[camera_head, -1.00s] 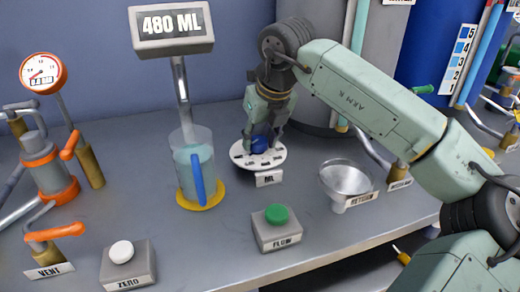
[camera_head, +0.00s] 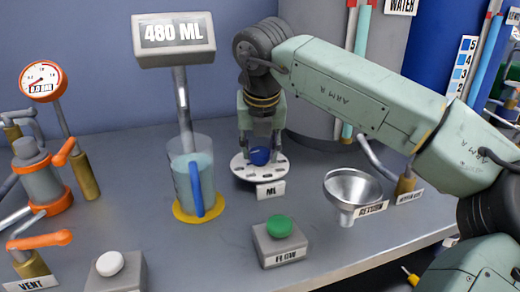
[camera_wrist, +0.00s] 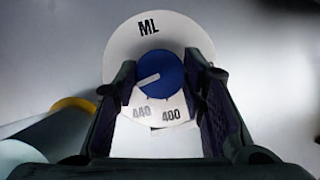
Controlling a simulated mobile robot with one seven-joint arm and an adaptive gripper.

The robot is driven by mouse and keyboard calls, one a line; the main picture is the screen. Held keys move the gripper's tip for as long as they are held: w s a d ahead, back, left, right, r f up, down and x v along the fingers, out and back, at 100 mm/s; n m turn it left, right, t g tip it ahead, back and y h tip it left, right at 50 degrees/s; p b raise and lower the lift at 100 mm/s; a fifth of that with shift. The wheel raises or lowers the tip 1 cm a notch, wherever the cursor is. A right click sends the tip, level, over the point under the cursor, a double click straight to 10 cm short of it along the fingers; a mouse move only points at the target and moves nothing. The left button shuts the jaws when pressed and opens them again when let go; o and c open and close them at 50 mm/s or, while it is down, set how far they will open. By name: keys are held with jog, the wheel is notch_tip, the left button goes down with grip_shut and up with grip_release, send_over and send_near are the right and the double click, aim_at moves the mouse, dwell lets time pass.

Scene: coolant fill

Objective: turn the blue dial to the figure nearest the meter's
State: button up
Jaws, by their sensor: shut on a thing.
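The blue dial (camera_head: 260,156) sits on a white disc (camera_head: 240,172) marked ML, on the bench. My gripper (camera_head: 260,142) points down over it, with its fingers shut on the dial from both sides. In the wrist view the dial (camera_wrist: 160,70) shows a white pointer line running left and slightly down, past the 440 side towards my left finger. The figures 440 and 400 are readable between my fingers (camera_wrist: 159,66); other figures are hidden or unreadable. The meter (camera_head: 174,36) reads 480 ML.
A green FLOW button (camera_head: 279,226), a funnel (camera_head: 352,188) and a white button (camera_head: 110,264) are nearby. Orange-handled valves (camera_head: 40,240) are at the left.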

jog(key=o, duration=1.2)
jog(key=shift+c, duration=0.2)
jog(key=v, duration=1.2)
